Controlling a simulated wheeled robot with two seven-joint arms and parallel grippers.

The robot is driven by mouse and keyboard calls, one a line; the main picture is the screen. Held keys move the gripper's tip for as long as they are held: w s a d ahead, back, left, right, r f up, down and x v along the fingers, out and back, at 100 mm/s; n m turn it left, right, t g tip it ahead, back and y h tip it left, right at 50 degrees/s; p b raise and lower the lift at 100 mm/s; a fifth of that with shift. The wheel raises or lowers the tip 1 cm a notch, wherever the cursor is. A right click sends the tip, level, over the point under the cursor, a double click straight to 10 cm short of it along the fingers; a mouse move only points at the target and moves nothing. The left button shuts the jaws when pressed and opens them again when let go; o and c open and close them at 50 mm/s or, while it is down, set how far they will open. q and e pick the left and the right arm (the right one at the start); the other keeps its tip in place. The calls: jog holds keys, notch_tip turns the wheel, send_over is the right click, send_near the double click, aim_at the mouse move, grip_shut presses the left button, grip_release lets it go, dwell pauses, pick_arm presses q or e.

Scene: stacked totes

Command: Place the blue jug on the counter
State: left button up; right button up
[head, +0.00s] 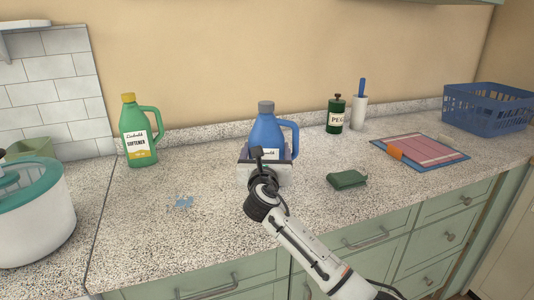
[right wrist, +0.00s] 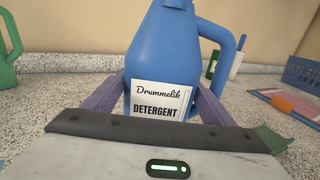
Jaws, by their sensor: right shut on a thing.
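The blue jug (head: 266,130) has a grey cap, a side handle and a white label. It stands upright near the middle of the head view. The right wrist view shows the jug (right wrist: 168,50) close up, labelled "Drummelik DETERGENT". My right gripper (head: 267,154) is shut on the jug, with one finger on each side of its lower body. The gripper hides the jug's base, so I cannot tell whether it touches the speckled counter (head: 135,225). My left gripper is not in view.
A green softener jug (head: 136,130) stands at the left, beyond a white pot (head: 35,225) with a teal rim. The front-left counter is mostly clear.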

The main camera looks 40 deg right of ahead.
jog(key=shift+f, duration=0.1)
jog(key=o, duration=1.1)
jog(key=shift+f, duration=0.1)
jog(key=shift+s+a, duration=0.15)
jog(key=v, duration=1.1)
jog(key=shift+s, duration=0.35)
jog(key=shift+a, duration=0.15)
